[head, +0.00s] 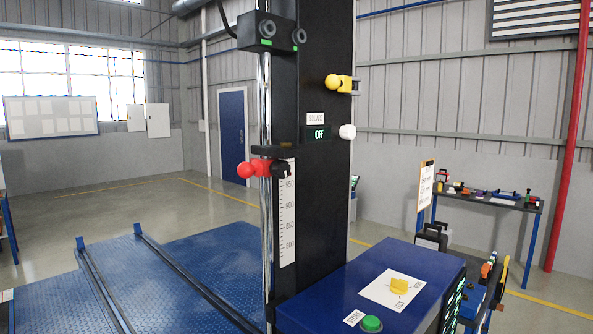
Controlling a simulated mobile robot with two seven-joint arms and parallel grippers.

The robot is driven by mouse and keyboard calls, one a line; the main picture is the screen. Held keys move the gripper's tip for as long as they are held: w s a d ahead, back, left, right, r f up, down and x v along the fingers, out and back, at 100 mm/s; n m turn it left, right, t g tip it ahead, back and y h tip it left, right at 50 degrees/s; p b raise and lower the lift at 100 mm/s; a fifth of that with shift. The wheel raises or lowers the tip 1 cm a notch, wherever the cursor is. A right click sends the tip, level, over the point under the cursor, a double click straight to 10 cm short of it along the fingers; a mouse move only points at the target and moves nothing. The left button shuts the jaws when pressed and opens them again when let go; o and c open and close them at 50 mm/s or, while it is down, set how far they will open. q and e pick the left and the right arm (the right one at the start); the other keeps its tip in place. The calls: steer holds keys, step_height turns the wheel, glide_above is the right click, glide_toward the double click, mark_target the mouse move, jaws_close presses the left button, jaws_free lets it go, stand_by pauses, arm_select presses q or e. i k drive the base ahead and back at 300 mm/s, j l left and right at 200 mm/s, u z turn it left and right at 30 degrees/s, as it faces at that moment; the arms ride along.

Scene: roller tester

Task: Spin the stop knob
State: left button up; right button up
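No label reading "stop" is legible, so I cannot tell for sure which part is the stop knob. A yellow knob (399,286) sits on a white marked plate (393,291) on top of the blue cabinet (412,262). A red ball knob (245,170) sticks out left from a red and black clamp on the rod, beside the number scale (287,214). A yellow ball-ended part (333,82) and a white round knob (347,131) are on the black column (324,190). The small display (319,133) reads OFF. Neither of my grippers is in view.
A green button (371,323) with a small label is at the cabinet's front edge. A blue ribbed platform with dark rails (185,275) lies at left. A bench with small items (490,200) and a red pole (568,140) are at right. Open floor lies behind the platform.

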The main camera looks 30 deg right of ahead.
mark_target(280, 169)
steer(key=l+u, duration=0.1)
steer(key=l, duration=0.3)
steer(key=k+l+u, duration=0.1)
steer(key=l, duration=0.3)
steer(key=k+l+u, duration=0.1)
steer(key=l, duration=0.3)
steer(key=k+l+u, duration=0.1)
steer(key=l, duration=0.3)
steer(key=k+l+u, duration=0.15)
steer(key=l, duration=0.25)
steer(key=k+l+u, duration=0.1)
steer(key=l, duration=0.25)
steer(key=k+l+u, duration=0.1)
steer(key=l, duration=0.25)
steer(key=k+l+u, duration=0.1)
steer(key=l, duration=0.25)
steer(key=k, duration=0.1)
